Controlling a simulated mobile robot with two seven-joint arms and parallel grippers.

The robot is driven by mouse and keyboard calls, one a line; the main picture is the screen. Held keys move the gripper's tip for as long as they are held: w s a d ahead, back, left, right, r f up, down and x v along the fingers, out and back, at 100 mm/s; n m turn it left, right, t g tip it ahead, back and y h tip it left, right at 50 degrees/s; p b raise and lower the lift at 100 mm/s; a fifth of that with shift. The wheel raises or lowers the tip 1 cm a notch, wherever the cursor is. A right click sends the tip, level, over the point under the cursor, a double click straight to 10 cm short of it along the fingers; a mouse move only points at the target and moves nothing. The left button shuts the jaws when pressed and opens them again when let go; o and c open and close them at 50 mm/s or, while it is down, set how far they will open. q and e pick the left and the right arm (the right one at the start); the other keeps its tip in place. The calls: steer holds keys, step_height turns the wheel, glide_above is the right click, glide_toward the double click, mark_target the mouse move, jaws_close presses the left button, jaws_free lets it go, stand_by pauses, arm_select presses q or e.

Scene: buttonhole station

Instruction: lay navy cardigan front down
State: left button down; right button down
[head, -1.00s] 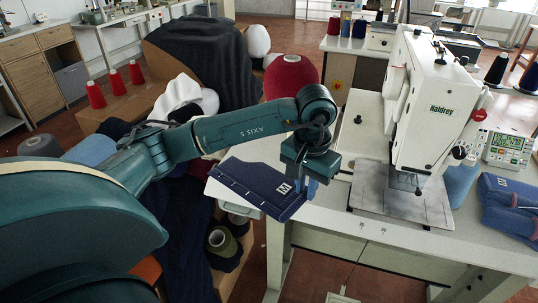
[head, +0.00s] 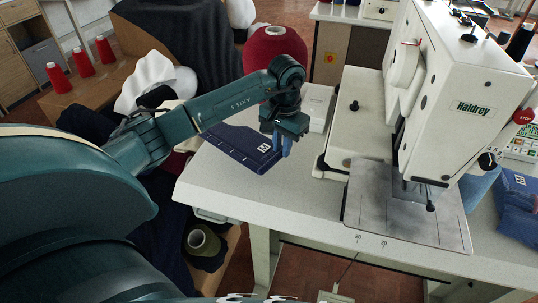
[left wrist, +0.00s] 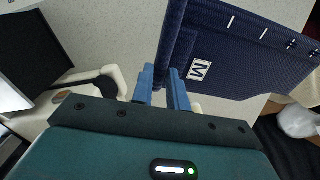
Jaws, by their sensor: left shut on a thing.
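The navy cardigan front (head: 240,145) is a flat dark blue knit panel with a white M label and a row of pale marks along one edge. In the head view it is over the back left end of the white table; I cannot tell whether it rests fully on it. My left gripper (head: 283,145) is shut on the panel's right end near the label. In the left wrist view the panel (left wrist: 225,50) reaches up and right from the blue fingertips (left wrist: 163,88). My right gripper is not in view.
The white sewing machine (head: 465,105) stands right of the panel, with its metal plate (head: 405,215) on the table (head: 285,205). A small white box (head: 317,105) is just behind the gripper. Blue folded knitwear (head: 515,205) lies at the right. The table's front left is clear.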

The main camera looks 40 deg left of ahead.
mark_target(281, 174)
arm_select(q)
step_height(281, 174, down, 6)
steer(key=shift+f, duration=0.35)
steer(key=c, duration=1.8)
jaws_free()
steer(key=shift+f, duration=0.1)
steer(key=shift+c, duration=0.2)
steer(key=o, duration=0.5)
steer(key=shift+c, duration=0.2)
steer(key=shift+r+p, duration=0.3)
steer(key=shift+r, duration=0.05)
step_height(281, 174, up, 11)
steer(key=shift+f+b, duration=0.2)
steer(key=shift+b, duration=0.45)
steer(key=shift+d+r, duration=0.1)
steer(key=shift+r, duration=0.5)
